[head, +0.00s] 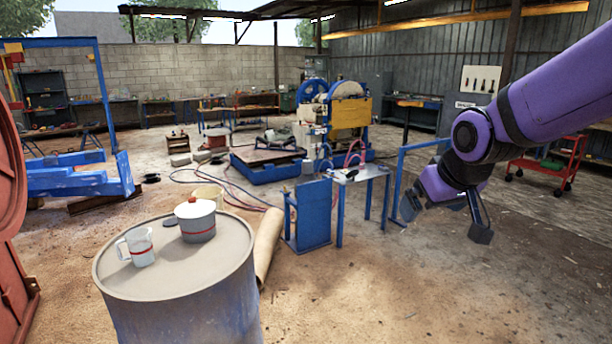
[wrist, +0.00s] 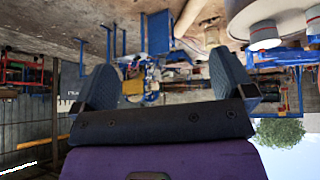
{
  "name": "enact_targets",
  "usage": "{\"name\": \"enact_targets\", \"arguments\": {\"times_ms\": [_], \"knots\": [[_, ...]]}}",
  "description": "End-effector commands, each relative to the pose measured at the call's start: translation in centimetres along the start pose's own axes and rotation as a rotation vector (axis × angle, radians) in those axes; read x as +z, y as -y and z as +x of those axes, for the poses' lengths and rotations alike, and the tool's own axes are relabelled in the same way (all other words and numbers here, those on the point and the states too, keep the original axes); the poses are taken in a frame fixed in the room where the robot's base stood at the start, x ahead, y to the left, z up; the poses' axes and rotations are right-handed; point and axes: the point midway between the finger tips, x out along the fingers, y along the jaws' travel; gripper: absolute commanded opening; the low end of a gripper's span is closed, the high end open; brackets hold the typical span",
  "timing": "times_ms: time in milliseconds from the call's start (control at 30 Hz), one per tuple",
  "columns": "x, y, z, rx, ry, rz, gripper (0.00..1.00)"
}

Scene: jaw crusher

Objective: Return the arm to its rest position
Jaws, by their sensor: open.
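My purple arm (head: 560,85) reaches in from the right in the head view. My gripper (head: 443,219) hangs at its end, open and empty, over the dirt floor right of the small blue-legged table. Its two dark fingers stand wide apart in the wrist view (wrist: 165,88), with nothing between them. The wrist view is upside down, with the yard behind the fingers.
A blue chair (head: 313,215) and a small table (head: 360,174) stand left of my gripper. A red cart (head: 545,165) stands behind my arm.

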Motion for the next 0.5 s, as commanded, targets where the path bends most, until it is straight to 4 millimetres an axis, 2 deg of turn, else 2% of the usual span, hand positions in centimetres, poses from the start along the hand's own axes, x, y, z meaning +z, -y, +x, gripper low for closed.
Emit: {"name": "enact_targets", "arguments": {"times_ms": [33, 200, 500], "knots": [[0.9, -0.6, -1.8, 0.009, -0.001, 0.019, 1.0], [4.5, -1.8, -6.4, 0.031, 0.028, 0.082, 1.0], [11.7, -2.5, -13.1, 0.056, 0.072, 0.189, 1.0]]}}
